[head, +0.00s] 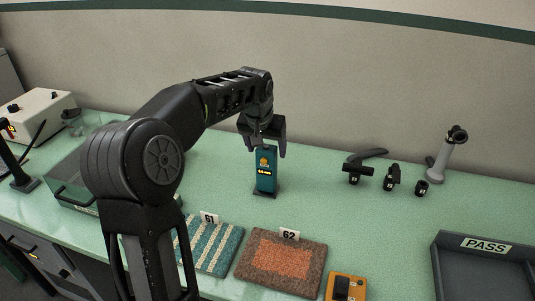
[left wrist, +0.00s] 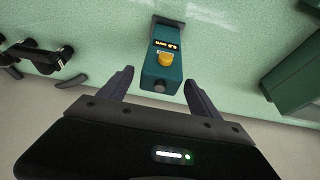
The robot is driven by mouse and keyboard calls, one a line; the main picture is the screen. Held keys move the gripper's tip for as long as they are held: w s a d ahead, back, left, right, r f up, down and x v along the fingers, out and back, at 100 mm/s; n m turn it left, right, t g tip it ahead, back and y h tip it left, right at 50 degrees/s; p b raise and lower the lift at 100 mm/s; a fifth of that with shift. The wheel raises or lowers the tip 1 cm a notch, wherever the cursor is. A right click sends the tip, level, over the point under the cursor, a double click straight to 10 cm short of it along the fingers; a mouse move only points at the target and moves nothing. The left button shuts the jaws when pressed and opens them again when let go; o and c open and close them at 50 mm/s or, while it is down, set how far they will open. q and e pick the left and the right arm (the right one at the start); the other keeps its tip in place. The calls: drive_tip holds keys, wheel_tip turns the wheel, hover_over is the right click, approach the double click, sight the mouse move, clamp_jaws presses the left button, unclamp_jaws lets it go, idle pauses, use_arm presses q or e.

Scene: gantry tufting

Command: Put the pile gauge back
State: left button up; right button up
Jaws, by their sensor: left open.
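A teal gauge with a small lit display and a yellow button, which looks like the pile gauge (head: 266,172), stands upright on a dark base on the green table. It also shows in the left wrist view (left wrist: 163,60), with its top end toward my gripper. My left gripper (head: 266,149) is open just above the gauge. In the left wrist view its fingers (left wrist: 158,77) lie on either side of the gauge's top, with visible gaps. My right gripper is not in view.
Carpet samples tagged 61 (head: 213,246) and 62 (head: 282,262) lie in front. An orange device (head: 345,288) and the grey PASS tray (head: 487,262) are at front right. Several black tools (head: 390,178) and a grey stand (head: 442,158) are behind. A clear-walled box (head: 68,180) is left.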

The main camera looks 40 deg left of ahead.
use_arm(q)
drive_tip(key=v, duration=0.8)
drive_tip(key=shift+r+b, duration=0.3)
